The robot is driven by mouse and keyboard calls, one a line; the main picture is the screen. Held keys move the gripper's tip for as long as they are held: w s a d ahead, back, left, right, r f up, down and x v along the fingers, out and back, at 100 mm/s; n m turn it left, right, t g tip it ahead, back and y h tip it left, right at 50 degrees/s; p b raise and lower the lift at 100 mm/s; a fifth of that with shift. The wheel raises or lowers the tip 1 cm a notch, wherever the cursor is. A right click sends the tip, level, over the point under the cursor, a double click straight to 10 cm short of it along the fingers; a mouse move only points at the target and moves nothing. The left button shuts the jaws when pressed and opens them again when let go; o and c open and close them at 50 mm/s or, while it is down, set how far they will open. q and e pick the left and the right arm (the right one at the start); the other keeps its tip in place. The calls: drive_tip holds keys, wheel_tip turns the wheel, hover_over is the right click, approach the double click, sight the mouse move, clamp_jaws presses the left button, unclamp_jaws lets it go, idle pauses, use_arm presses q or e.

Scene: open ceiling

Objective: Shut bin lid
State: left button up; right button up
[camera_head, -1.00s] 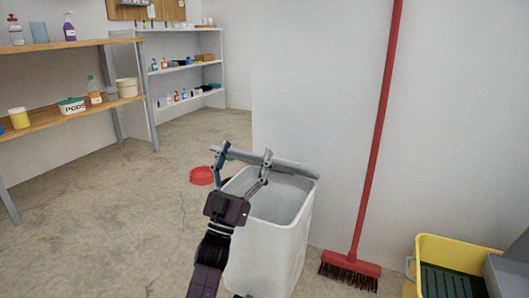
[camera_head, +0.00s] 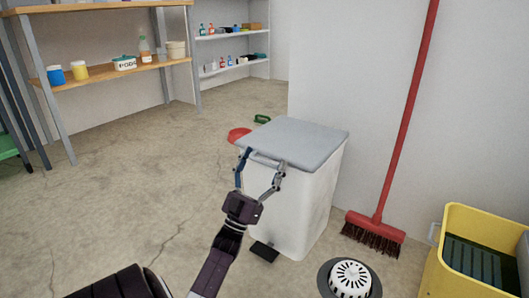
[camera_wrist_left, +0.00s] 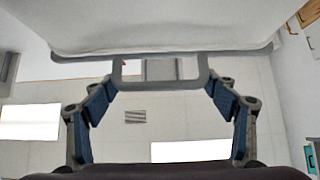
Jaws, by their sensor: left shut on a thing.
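The white bin (camera_head: 305,205) stands upright on the floor against the wall. Its grey lid (camera_head: 297,136) lies flat over the top, and no opening shows. My left gripper (camera_head: 261,160) is at the lid's front edge, its two fingers spread to the ends of the handle loop and shut on it. In the left wrist view the grey handle (camera_wrist_left: 160,87) sits between the fingers, with the white bin wall (camera_wrist_left: 160,25) above. The bin's inside is hidden. My right gripper is not in view.
A black pedal (camera_head: 264,251) juts from the bin's foot. A red broom (camera_head: 375,232) leans on the wall at the right, near a yellow bucket (camera_head: 440,270). A white slotted round thing (camera_head: 350,278) is in front. A red bowl (camera_head: 238,134) lies behind. Floor at left is clear.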

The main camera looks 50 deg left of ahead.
use_arm(q)
drive_tip(key=shift+w+d+f, duration=0.1)
drive_tip(key=shift+w+f, duration=0.05)
drive_tip(key=shift+f, duration=0.65)
drive_tip(key=o, duration=1.4)
drive_tip(key=shift+f+g, duration=0.1)
drive_tip(key=shift+g, duration=0.2)
drive_tip(key=shift+o, duration=0.2)
drive_tip(key=shift+w, duration=0.1)
drive_tip(key=shift+r, duration=0.4)
wheel_tip(320, 180, up, 10)
drive_tip(key=shift+f, duration=0.25)
